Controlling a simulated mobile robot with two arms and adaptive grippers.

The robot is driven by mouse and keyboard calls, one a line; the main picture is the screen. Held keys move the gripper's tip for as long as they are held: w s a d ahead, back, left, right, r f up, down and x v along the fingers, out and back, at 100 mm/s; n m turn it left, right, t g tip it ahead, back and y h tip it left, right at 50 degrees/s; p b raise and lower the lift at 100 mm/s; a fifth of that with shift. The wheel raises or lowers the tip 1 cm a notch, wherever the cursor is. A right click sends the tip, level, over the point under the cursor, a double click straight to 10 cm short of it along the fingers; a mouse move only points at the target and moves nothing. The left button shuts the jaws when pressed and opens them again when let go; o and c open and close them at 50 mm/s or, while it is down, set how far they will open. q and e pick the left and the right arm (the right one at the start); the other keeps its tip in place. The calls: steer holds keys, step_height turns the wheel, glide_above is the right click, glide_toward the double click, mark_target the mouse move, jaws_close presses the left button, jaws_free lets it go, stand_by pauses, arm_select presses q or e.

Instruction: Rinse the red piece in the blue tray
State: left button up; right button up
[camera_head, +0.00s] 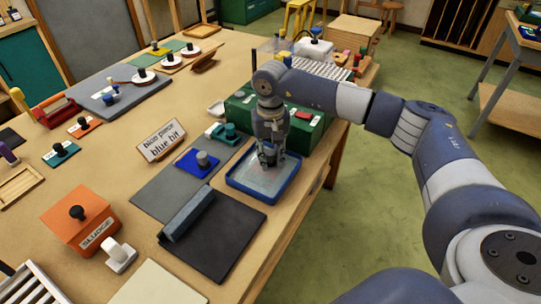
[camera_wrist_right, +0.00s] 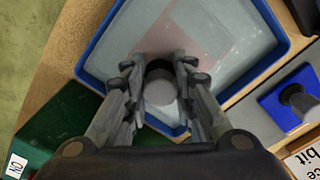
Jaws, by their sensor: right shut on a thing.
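The blue tray (camera_head: 248,194) lies near the table's right edge, with pale, watery contents. Its blue rim also shows in the wrist view (camera_wrist_right: 100,37). My right gripper (camera_head: 267,160) points down into the tray. In the wrist view, its fingers (camera_wrist_right: 160,75) are closed around a grey knob with a dark end (camera_wrist_right: 160,92). A faint pinkish-red flat patch, apparently the red piece (camera_wrist_right: 178,42), shows in the tray beyond the fingers. Its join to the knob is hidden, and I cannot tell whether it touches the tray floor. My left gripper is out of view.
A blue piece with a grey knob (camera_head: 203,160) lies left of the tray, behind a grey bar (camera_head: 188,214) and black mat (camera_head: 225,240). A green box (camera_head: 308,134) stands close behind the gripper. A "blue piece blue bit" sign (camera_head: 161,140) stands further left.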

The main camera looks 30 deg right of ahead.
steer(key=shift+f, duration=0.25)
stand_by(0.5)
steer(key=shift+w+d+b, duration=0.2)
steer(key=shift+d+b, duration=0.15)
steer(key=shift+b, duration=0.2)
steer(key=shift+s+a, duration=0.45)
steer(key=shift+a, duration=0.25)
stand_by(0.8)
steer(key=shift+w+d, duration=0.25)
steer(key=shift+d, duration=0.1)
stand_by(0.4)
steer(key=shift+r, duration=0.1)
stand_by(1.1)
steer(key=shift+r+p, duration=1.1)
steer(key=shift+r, duration=1.3)
steer(key=shift+r, duration=0.15)
steer(key=shift+r+p, duration=0.7)
steer(key=shift+r, duration=0.65)
